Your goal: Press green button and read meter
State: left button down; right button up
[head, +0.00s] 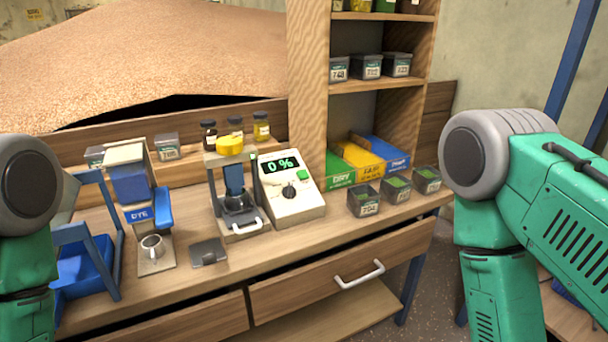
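The meter (288,203) is a cream box with a sloped front, standing on the wooden bench. Its dark display (281,165) reads "0 %" in green. The green button (302,175) sits below the display at its right, above a dark round knob (289,190). Nothing touches the button. My green and grey arms show at the left and right picture edges, but neither gripper is in view.
Left of the meter stands a press-like device (234,190) with a yellow top, then a dye dispenser (139,196) with a white cup (152,246). Small bins (363,202) stand at right.

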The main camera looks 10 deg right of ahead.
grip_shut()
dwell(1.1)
